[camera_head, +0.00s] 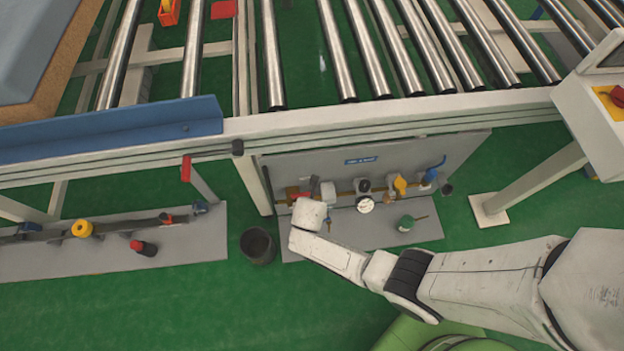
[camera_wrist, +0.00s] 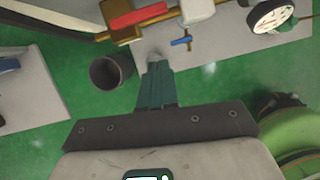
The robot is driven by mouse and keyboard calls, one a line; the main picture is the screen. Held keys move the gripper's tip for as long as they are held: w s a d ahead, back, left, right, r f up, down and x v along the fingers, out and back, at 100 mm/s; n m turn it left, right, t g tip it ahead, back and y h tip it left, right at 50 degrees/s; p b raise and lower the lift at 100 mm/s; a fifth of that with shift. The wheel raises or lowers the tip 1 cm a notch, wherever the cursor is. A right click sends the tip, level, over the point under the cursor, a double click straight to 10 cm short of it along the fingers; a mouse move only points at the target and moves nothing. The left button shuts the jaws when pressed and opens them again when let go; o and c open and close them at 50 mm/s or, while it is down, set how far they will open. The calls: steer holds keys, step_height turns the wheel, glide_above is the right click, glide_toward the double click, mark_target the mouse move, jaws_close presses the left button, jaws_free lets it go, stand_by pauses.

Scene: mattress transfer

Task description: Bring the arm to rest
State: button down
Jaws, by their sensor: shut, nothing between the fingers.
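My arm reaches in from the right of the head view and stretches left, low in front of the conveyor frame. Its white end, with my gripper, is over the grey base plate (camera_head: 385,232); the fingers do not show clearly in the head view. In the wrist view my gripper (camera_wrist: 158,68) is shut, its dark green fingers together with nothing between them. The fingertips point toward the grey plate and a small blue-handled valve (camera_wrist: 181,41). I cannot tell how far apart they are.
A roller conveyor (camera_head: 390,118) spans the back. A dark bucket (camera_head: 257,246) stands on the green floor left of my arm's end; it also shows in the wrist view (camera_wrist: 111,72). A panel with valves and a gauge (camera_head: 365,204) is behind. Another plate (camera_head: 110,247) lies left.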

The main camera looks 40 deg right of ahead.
steer(key=shift+p+v, duration=0.7)
steer(key=shift+v, duration=1.45)
steer(key=shift+s+d, duration=0.1)
steer(key=shift+d, duration=0.05)
